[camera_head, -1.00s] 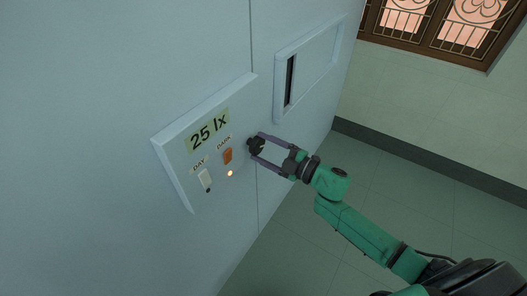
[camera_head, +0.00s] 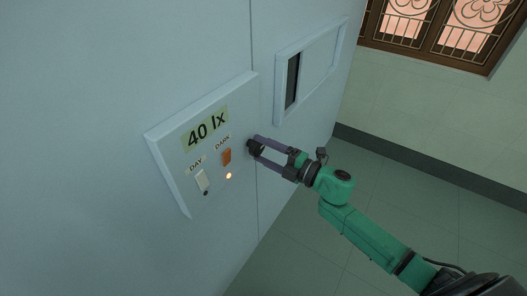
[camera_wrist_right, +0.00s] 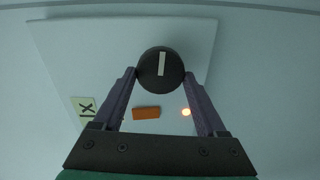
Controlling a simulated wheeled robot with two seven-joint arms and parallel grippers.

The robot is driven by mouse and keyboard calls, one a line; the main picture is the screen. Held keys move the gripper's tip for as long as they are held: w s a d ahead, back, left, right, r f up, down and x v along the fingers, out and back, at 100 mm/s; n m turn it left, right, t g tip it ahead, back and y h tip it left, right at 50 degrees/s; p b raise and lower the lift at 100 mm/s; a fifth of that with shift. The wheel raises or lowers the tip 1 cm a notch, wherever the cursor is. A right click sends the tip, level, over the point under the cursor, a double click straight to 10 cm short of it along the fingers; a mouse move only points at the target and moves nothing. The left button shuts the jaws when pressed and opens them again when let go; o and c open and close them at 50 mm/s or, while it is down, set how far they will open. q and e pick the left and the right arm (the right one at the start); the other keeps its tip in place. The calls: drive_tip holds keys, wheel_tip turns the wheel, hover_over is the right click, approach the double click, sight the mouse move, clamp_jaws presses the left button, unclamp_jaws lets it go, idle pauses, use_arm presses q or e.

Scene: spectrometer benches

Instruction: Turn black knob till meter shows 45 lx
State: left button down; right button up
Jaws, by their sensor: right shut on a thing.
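The meter (camera_head: 205,127) on the wall panel reads 40 lx. The black knob (camera_head: 251,147) is at the panel's right side, partly hidden by my right gripper (camera_head: 256,146). In the right wrist view the knob (camera_wrist_right: 161,68) is round, with a white pointer mark that stands nearly upright in the picture, tilted slightly. The fingertips of my right gripper (camera_wrist_right: 160,76) touch the knob on both sides, so it is shut on the knob. My left gripper is not in view.
The raised panel (camera_head: 183,196) also bears an orange DARK switch (camera_head: 227,156), a white DAY switch (camera_head: 202,181) and a lit orange lamp (camera_head: 229,176). Above right is a framed window (camera_head: 318,66) with a dark slot. Open floor (camera_head: 330,240) lies at lower right.

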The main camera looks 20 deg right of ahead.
drive_tip(key=o, duration=1.3)
drive_tip(key=shift+s, duration=0.1)
drive_tip(key=shift+s+d+f, duration=0.15)
drive_tip(key=shift+s+d, duration=0.1)
drive_tip(key=b+v, duration=0.1)
drive_tip(key=v, duration=1.2)
drive_tip(key=shift+s+d+b, duration=0.15)
drive_tip(key=shift+s+b, duration=0.15)
drive_tip(key=shift+b, duration=0.1)
